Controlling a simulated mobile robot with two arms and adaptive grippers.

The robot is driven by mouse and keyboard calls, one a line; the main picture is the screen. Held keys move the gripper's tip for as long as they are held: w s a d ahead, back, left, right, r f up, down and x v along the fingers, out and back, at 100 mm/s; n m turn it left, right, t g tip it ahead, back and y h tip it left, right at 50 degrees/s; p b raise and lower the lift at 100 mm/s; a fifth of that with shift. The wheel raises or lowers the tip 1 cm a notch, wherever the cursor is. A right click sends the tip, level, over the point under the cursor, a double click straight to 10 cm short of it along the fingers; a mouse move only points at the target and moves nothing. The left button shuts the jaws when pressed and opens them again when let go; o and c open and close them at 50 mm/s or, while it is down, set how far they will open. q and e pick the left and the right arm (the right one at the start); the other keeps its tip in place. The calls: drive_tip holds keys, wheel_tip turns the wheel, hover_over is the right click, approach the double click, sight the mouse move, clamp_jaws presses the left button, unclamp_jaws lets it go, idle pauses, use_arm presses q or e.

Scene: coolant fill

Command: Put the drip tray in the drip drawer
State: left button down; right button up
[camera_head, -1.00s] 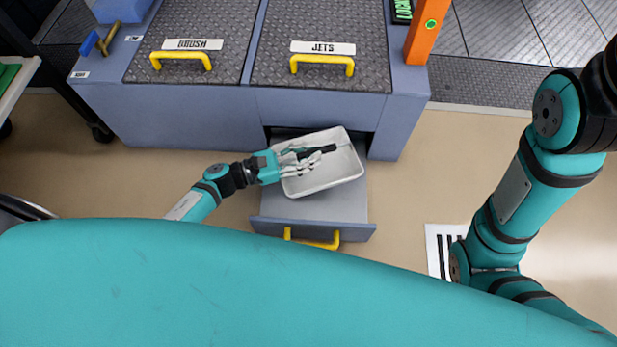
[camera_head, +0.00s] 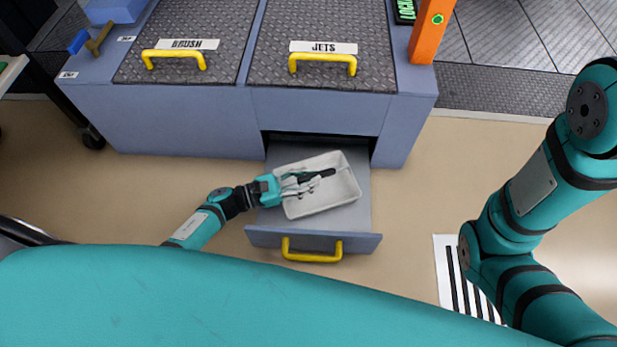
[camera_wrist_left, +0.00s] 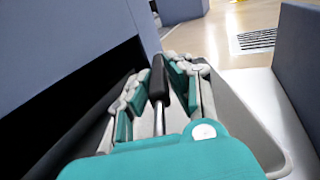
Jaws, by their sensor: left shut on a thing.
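The drip tray is a shallow white tray (camera_head: 345,190) with a black handle (camera_head: 322,174). In the head view it lies over the inside of the open drip drawer (camera_head: 355,215), turned slightly against the drawer's sides. I cannot tell whether it rests on the drawer floor or hangs just above it. My left gripper (camera_head: 305,183) reaches in from the left and is shut on the tray's handle. In the left wrist view the black handle (camera_wrist_left: 158,80) sits between the fingers (camera_wrist_left: 166,75), with the tray's wall (camera_wrist_left: 245,115) to the right. My right gripper is out of view.
The drawer's front has a yellow handle (camera_head: 312,255). Above the drawer are the cabinet's two plated lids, labelled BRUSH (camera_head: 190,44) and JETS (camera_head: 322,46). An orange post (camera_head: 430,35) stands at the right. Floor beside the drawer is clear; a striped mat (camera_head: 465,275) lies right.

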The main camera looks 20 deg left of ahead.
use_arm(q)
drive_tip(key=c, duration=1.3)
unclamp_jaws()
drive_tip(key=shift+f, duration=0.1)
drive_tip(key=shift+o, duration=0.2)
